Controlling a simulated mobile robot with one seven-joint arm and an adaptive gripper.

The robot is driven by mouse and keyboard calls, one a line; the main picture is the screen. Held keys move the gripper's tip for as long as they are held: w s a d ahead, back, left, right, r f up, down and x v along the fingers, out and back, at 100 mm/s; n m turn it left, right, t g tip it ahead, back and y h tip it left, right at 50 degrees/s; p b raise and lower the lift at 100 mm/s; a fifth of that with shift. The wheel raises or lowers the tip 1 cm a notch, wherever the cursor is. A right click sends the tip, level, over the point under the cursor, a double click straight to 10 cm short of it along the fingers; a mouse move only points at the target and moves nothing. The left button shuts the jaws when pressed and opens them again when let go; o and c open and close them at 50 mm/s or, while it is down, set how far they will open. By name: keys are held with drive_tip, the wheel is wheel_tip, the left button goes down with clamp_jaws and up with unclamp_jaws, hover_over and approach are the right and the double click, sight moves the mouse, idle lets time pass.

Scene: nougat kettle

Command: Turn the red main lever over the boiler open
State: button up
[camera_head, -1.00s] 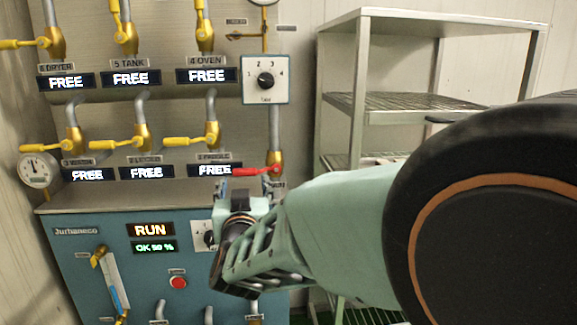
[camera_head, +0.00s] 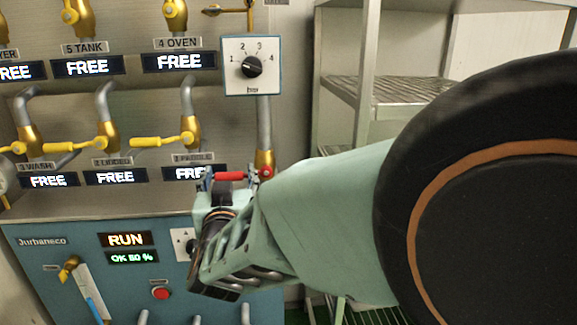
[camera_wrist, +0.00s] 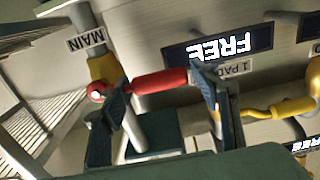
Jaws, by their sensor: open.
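The red main lever (camera_head: 231,176) lies about level, pointing left from its pivot on the brass valve of the upright pipe, over the blue boiler cabinet (camera_head: 80,265). In the wrist view the lever (camera_wrist: 160,82) runs from the valve, under the MAIN label (camera_wrist: 86,40), across the space between my two fingers. My gripper (camera_head: 230,182) is open at the lever, its fingers (camera_wrist: 165,95) apart on either side of the red grip. Part of the lever is hidden behind the fingers in the head view. I cannot tell whether a finger touches it.
Several yellow-handled valves (camera_head: 160,141) and FREE displays (camera_head: 116,177) fill the panel to the left. A dial box (camera_head: 250,65) sits above the lever. A metal rack (camera_head: 400,92) stands to the right. The wrist view shows another yellow handle (camera_wrist: 270,112) near the fingers.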

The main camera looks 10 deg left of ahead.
drive_tip(key=shift+w, duration=0.1)
clamp_jaws()
idle(0.5)
